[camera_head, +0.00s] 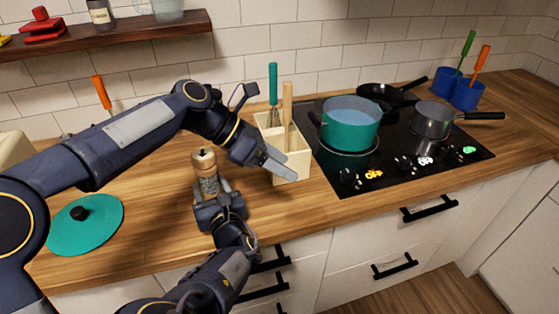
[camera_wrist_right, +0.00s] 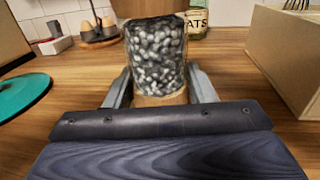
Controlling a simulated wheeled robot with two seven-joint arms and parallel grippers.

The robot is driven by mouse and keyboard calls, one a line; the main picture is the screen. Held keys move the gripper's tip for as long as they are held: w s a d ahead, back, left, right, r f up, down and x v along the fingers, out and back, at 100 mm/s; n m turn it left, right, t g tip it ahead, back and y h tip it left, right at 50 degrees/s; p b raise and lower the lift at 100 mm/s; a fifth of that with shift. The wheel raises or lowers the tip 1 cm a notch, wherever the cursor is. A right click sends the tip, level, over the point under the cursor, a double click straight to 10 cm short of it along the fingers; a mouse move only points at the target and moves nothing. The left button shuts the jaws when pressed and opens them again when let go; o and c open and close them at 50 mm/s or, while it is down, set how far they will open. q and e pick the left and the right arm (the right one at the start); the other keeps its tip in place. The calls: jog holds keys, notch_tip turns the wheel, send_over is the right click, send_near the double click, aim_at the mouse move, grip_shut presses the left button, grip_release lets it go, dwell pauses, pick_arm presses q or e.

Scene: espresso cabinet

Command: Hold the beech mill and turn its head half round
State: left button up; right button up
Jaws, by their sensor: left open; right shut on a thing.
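The beech mill (camera_head: 207,172) stands upright on the wooden counter, with a pale wooden head and a clear body of dark and light grains. My right gripper (camera_head: 211,190) is shut on its lower body. In the right wrist view the mill (camera_wrist_right: 156,55) stands between the two fingers (camera_wrist_right: 160,90); its head is cut off by the top edge. My left gripper (camera_head: 277,165) is open and apart from the mill, to its right, and overlaps the utensil holder in the head view. Whether it touches the holder I cannot tell.
A cream utensil holder (camera_head: 298,162) with a teal whisk and wooden tool stands right of the mill. The hob (camera_head: 400,165) carries a teal pot (camera_head: 349,128), a frying pan and a saucepan. A teal lid (camera_head: 100,235) lies left. A shelf (camera_head: 120,35) hangs above.

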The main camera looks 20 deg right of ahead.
aim_at(206, 148)
dwell(0.4)
pick_arm(q)
jog(key=w+a+n+t, duration=0.1)
jog(key=a+n+t, duration=0.1)
jog(key=a+t, duration=0.2)
jog(key=w+a+n+t, duration=0.2)
jog(key=a+t, duration=0.2)
jog(key=t, duration=0.3)
jog(key=w+a+r+n+t, duration=0.1)
jog(key=w+a+t, duration=0.1)
jog(key=a+t, duration=0.2)
jog(key=shift+w+a+r+n+t, duration=0.1)
jog(key=shift+w+n+t, duration=0.1)
jog(key=shift+t, duration=0.35)
jog(key=shift+w+n+t, duration=0.1)
jog(key=shift+n+t, duration=0.1)
jog(key=shift+t, duration=0.35)
jog(key=s+a+f+n+t, duration=0.2)
jog(key=s+a+f+n, duration=0.1)
jog(key=s+a+n, duration=0.4)
jog(key=shift+m+y, duration=0.3)
jog(key=shift+m, duration=0.4)
jog(key=x, duration=0.8)
jog(key=a+x, duration=0.1)
jog(key=x, duration=0.4)
jog(key=shift+w+a+f, duration=0.1)
jog(key=shift+w+f, duration=0.05)
jog(key=shift+w, duration=0.3)
